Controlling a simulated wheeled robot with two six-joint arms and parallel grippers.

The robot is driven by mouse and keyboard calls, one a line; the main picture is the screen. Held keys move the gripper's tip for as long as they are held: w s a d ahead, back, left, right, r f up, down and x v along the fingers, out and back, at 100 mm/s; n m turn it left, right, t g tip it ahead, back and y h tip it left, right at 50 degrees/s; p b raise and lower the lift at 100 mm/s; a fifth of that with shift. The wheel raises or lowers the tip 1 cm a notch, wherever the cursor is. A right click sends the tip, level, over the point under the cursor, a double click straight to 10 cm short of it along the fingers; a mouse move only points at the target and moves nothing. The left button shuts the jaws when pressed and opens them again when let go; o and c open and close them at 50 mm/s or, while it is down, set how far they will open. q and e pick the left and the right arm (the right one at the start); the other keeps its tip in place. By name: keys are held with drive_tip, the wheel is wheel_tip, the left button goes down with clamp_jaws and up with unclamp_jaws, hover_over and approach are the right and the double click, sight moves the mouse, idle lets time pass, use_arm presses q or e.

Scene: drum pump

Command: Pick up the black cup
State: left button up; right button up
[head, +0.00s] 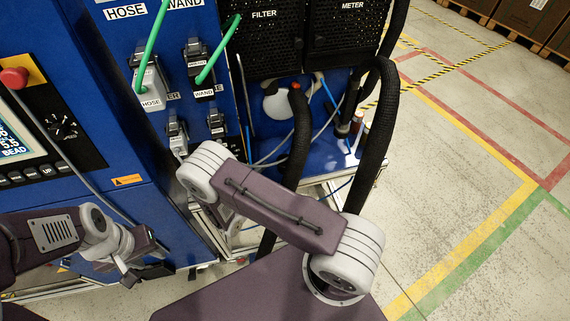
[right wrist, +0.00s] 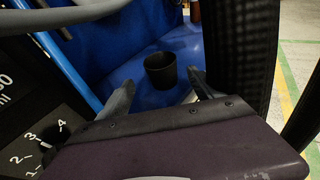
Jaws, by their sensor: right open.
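The black cup (right wrist: 160,70) stands upright on the blue surface in the right wrist view, its open mouth visible. My right gripper (right wrist: 161,78) is open, with one finger to the left of the cup and one to the right in that picture. The cup appears beyond the fingertips, and nothing is held. In the head view the right gripper is hidden behind my right arm, and I cannot make out the cup there for certain. My left gripper (head: 145,272) is low at the left in front of the blue cabinet; its jaw opening is unclear.
A thick black corrugated hose (right wrist: 243,65) rises close on the right in the right wrist view; hoses (head: 375,110) also loop over the blue tray in the head view. A numbered dial panel (right wrist: 30,135) is near at left. Open floor (head: 470,150) lies right.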

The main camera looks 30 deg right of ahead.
sight(281, 168)
drive_tip(key=shift+x, duration=1)
drive_tip(key=p+x, duration=0.1)
drive_tip(key=x, duration=0.4)
drive_tip(key=shift+s+d+f, duration=0.1)
drive_tip(key=shift+s+d, duration=0.05)
drive_tip(key=shift+d, duration=0.05)
drive_tip(key=shift+a, duration=0.1)
drive_tip(key=c, duration=1.4)
drive_tip(key=shift+r, duration=0.5)
wheel_tip(281, 168, up, 3)
drive_tip(key=s+a+r, duration=0.2)
drive_tip(key=s, duration=0.1)
drive_tip(key=s+a+r, duration=0.1)
drive_tip(key=s+r, duration=0.1)
drive_tip(key=s, duration=0.2)
drive_tip(key=s+a+r, duration=0.2)
drive_tip(key=s+r, duration=0.1)
drive_tip(key=shift+s+a+r, duration=0.1)
drive_tip(key=shift+s+a, duration=0.1)
drive_tip(key=shift+a, duration=0.1)
